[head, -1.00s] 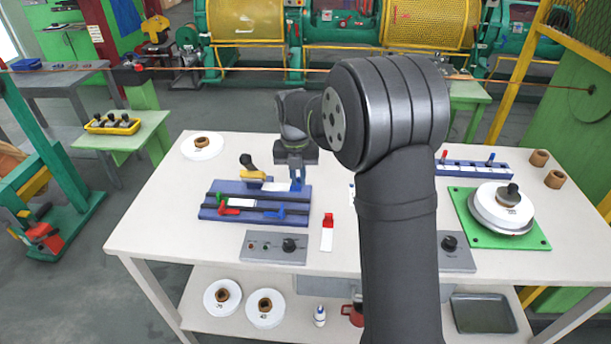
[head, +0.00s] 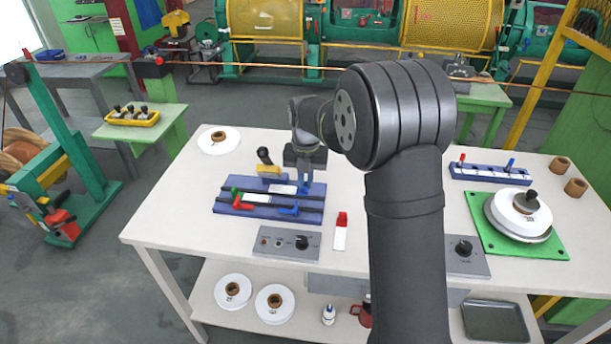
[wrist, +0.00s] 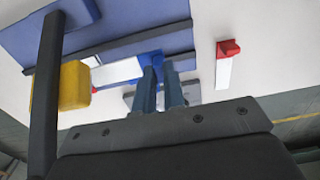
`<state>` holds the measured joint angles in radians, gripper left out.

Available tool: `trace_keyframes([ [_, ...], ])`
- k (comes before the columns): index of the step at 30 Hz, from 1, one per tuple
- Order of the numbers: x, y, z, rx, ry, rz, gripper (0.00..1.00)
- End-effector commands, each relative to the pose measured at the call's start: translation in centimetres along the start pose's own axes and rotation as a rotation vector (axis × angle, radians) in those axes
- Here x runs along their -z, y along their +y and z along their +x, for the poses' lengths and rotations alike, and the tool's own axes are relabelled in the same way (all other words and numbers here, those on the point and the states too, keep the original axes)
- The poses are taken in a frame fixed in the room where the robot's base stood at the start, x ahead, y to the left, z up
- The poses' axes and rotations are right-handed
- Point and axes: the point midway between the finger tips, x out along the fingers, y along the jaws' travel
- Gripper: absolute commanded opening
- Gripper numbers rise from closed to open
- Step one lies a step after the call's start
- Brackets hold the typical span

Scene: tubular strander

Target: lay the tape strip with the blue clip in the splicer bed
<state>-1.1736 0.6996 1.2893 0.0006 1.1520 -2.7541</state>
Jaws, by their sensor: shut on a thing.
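The blue splicer bed (head: 222,209) sits on the left half of the table, with dark rails along it. It also shows in the wrist view (wrist: 25,42). My gripper (head: 302,186) is over its right rear part, pointing down. In the wrist view my gripper (wrist: 163,88) is shut on the blue clip (wrist: 150,60) at the end of a white tape strip (wrist: 115,72). The strip extends left over the bed, along the rails. I cannot tell whether it touches the bed. The fingers partly hide the clip.
A red-clipped strip (head: 340,235) lies right of the bed. A yellow part with a dark handle (head: 267,165) stands at the bed's rear. A control box (head: 287,243) is in front. A rack (head: 490,173) and green plate with a reel (head: 555,240) are at right.

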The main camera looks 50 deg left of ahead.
Motion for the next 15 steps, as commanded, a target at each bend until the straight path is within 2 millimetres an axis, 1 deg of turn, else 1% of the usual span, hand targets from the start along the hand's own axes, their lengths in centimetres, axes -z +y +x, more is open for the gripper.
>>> trace_keyframes([
  [15,0.0,0.0,3.2,0.001,0.001,0.001,0.00],
])
